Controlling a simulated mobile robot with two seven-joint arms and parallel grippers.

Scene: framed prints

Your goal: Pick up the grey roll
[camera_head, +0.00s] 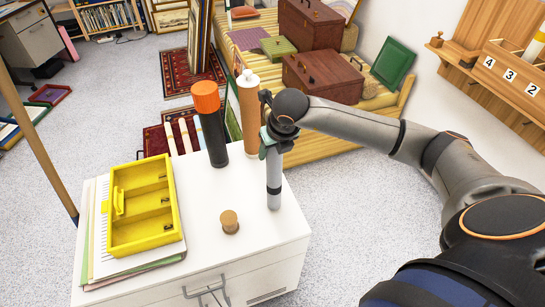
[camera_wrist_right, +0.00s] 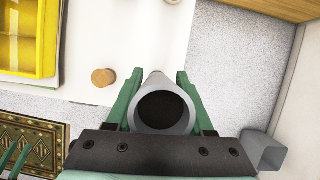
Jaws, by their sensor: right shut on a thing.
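The grey roll (camera_head: 273,180) is a slim upright tube with a dark band, at the right side of the white cabinet top. My right gripper (camera_head: 272,141) is shut on its upper part from above. In the right wrist view the roll's open round end (camera_wrist_right: 163,108) sits between the two green fingers of the right gripper (camera_wrist_right: 160,92). The roll's lower end is at or just above the cabinet top; I cannot tell if it touches.
The white cabinet (camera_head: 205,265) also holds a yellow tray (camera_head: 117,203) on papers, a small wooden knob (camera_head: 229,221), a black tube with an orange cap (camera_head: 212,130) and a tan tube (camera_head: 249,112). Brown cases (camera_head: 322,77) lie on a wooden bench behind.

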